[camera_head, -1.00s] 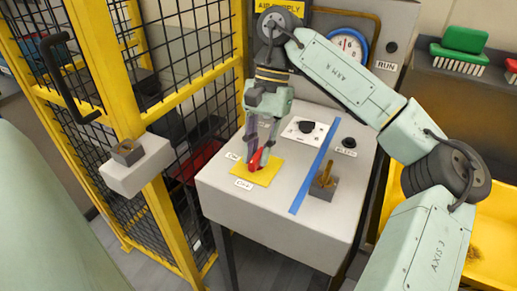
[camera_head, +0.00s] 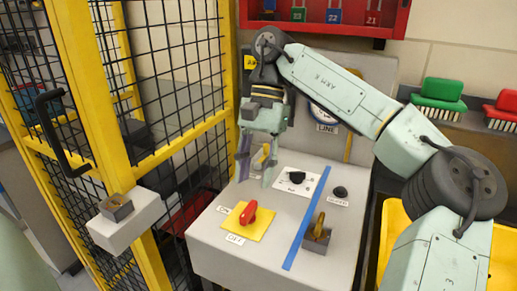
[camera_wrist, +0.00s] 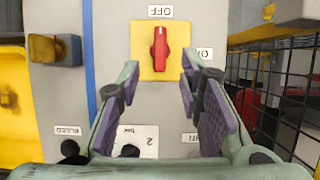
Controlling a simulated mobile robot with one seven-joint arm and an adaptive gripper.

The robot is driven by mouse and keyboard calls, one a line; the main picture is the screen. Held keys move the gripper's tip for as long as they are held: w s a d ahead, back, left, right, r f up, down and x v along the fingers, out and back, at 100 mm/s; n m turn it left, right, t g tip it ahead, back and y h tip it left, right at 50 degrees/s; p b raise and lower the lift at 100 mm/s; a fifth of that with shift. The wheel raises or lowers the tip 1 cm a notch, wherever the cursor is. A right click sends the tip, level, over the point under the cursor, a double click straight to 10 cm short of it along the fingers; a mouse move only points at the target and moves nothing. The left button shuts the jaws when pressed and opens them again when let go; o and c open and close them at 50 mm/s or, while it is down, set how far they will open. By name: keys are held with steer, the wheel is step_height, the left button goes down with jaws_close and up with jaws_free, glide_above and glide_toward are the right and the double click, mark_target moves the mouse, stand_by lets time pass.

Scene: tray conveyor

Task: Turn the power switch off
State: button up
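The red power switch handle (camera_head: 248,212) sits on a yellow plate (camera_head: 262,226) on the grey cabinet top. An OFF label (camera_head: 234,239) lies at its front edge, and another label, apparently ON, lies at its left. In the wrist view the red handle (camera_wrist: 160,47) stands in line with the OFF label (camera_wrist: 160,11), its small light mark at the OFF end. The ON label (camera_wrist: 204,54) is to the side. My gripper (camera_head: 256,175) is open and empty, raised above the cabinet and behind the switch, apart from it. Its fingers also show in the wrist view (camera_wrist: 160,76).
A black dial knob (camera_head: 297,177) sits on a white plate behind the switch. A blue strip (camera_head: 306,220) separates the switch from a brass lever on a grey block (camera_head: 318,237) and a black BLEED button (camera_head: 340,192). The yellow mesh fence (camera_head: 150,160) stands close at left.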

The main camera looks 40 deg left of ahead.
steer(key=shift+v, duration=2.5)
steer(key=shift+s, duration=0.1)
